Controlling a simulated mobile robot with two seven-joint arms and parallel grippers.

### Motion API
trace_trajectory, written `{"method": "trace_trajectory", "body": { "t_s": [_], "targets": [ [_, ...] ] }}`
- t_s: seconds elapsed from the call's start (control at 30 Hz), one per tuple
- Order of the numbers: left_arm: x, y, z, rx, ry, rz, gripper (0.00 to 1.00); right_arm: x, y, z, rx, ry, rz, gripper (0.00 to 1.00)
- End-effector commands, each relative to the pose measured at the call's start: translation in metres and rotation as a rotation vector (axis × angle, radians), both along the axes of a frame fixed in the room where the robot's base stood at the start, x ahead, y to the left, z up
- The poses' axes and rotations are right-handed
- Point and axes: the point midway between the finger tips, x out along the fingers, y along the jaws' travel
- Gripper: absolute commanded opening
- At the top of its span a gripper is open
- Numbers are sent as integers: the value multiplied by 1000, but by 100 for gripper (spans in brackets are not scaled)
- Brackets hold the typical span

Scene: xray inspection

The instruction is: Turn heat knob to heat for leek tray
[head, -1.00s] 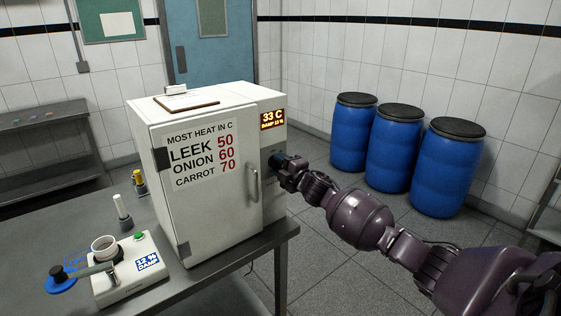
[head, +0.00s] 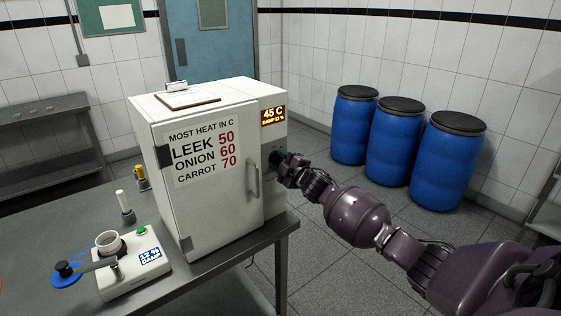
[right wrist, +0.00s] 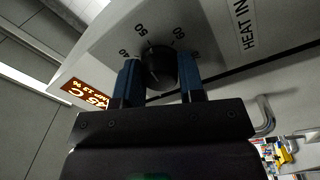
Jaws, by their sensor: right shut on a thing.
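The white heating cabinet (head: 205,160) stands on the table with its door closed. Its sign (head: 203,152) reads most heat in C: leek 50, onion 60, carrot 70. The display (head: 273,115) on the cabinet's right part reads 45 C and damp 13 %. My right gripper (head: 279,158) is at the heat knob, below the display. In the right wrist view the black knob (right wrist: 158,68) sits between the two blue fingers of the gripper (right wrist: 158,80), which are shut on it. Numbers ring the knob, 50 and 60 among them. My left gripper is not in view. No leek tray shows.
A damp meter (head: 130,265) with a cup and a blue-ended arm stands on the table (head: 190,285) at the left. A clipboard (head: 187,97) lies on the cabinet. Several markers stand behind the meter. Blue barrels (head: 395,145) stand on the floor at the right.

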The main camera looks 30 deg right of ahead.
Motion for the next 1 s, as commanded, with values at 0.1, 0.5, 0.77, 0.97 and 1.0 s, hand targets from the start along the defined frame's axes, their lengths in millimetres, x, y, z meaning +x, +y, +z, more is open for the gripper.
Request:
{"method": "trace_trajectory", "body": {
  "t_s": [0.1, 0.5, 0.77, 0.97, 1.0],
  "targets": [
    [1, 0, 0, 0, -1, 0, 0, 0, 0, 0, -1, -1, 0, 39],
    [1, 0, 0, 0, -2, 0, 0, 0, 0, 0, -1, 0, 0, 62],
    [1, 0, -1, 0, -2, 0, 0, -18, -2, -2, -1, 1, 0, 62],
    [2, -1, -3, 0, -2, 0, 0, -49, -4, -4, -2, 2, 1, 62],
    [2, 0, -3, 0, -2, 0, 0, -56, -4, -4, -3, 1, -1, 62]
  ]
}}
